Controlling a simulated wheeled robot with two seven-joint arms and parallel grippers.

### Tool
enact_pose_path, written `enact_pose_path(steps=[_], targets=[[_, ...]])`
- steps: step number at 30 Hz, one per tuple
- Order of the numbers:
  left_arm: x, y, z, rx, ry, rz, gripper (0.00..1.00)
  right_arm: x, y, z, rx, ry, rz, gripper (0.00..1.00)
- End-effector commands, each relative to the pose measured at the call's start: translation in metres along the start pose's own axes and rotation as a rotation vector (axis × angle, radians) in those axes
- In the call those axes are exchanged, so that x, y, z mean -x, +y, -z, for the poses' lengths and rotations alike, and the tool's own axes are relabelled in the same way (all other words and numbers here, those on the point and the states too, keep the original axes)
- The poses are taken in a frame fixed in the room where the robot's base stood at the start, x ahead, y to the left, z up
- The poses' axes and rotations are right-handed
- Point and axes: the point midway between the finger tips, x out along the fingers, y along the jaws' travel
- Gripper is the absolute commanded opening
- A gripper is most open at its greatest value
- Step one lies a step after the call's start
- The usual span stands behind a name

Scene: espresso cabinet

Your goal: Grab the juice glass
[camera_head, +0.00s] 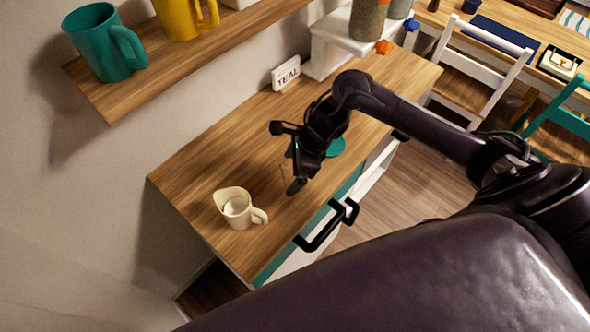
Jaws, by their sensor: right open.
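My right gripper (293,170) reaches over the wooden top of the cabinet (200,160), with its fingers pointing down and to the left. Its jaws are open. I cannot clearly make out a juice glass; faint thin lines near the fingers may be clear glass, but I cannot tell. A round teal item (335,147) is partly hidden behind the gripper. My left gripper is not in view.
A cream pitcher (237,207) stands near the left end of the cabinet top. A small white sign (286,74) stands by the wall. A teal mug (103,43) and a yellow mug (182,15) sit on the wall shelf (200,50). Black drawer handles (328,228) stick out in front.

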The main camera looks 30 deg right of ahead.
Motion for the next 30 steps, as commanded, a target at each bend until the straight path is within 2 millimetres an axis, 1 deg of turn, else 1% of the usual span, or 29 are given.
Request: enact_pose_path(steps=[2,14,23,26,29,30], targets=[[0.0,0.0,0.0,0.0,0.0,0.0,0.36,0.0,0.0,0.0,0.0,0.0,0.0,0.89],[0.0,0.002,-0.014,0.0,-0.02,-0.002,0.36,0.001,0.0,0.0,0.0,-0.001,0.001,0.36],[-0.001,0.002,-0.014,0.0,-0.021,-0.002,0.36,0.003,-0.001,-0.002,0.002,-0.002,0.002,0.35],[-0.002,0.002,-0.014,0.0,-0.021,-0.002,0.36,0.008,-0.002,-0.004,0.002,-0.004,0.004,0.35],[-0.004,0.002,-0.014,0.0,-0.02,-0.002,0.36,0.017,-0.002,-0.008,0.004,-0.004,0.004,0.35],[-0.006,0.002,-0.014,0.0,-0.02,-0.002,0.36,0.023,-0.002,-0.01,0.005,-0.004,0.006,0.35]])
